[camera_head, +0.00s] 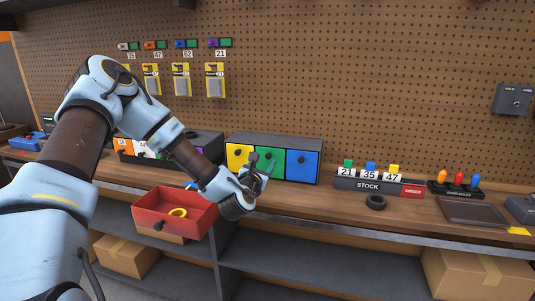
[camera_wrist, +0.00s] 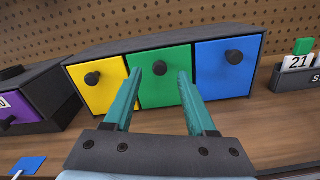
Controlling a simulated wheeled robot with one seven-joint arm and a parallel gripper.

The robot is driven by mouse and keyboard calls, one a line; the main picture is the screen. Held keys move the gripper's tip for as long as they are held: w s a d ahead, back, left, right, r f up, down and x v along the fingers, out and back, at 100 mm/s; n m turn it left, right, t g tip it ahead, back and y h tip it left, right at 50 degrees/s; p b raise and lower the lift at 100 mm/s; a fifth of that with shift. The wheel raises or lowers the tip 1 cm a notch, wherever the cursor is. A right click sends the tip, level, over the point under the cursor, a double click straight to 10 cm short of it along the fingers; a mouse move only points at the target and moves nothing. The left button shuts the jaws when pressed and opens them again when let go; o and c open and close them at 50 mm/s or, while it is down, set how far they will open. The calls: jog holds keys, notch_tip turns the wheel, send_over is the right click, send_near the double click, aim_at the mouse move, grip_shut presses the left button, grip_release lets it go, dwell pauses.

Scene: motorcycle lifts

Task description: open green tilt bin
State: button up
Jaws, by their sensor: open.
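The green tilt bin (camera_head: 268,163) is the middle front of a dark three-bin cabinet, between a yellow bin and a blue bin. It looks closed, its face flush with its neighbours. I cannot tell how far the fingertips are from the knob.
The yellow bin (camera_wrist: 97,83) and blue bin (camera_wrist: 226,66) look closed. Pegboard (camera_head: 380,80) rises behind.

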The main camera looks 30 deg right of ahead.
aim_at(268, 156)
jog(key=shift+p+x, duration=0.5)
jog(key=shift+x, duration=1.5)
jog(key=shift+c, duration=0.2)
grip_shut()
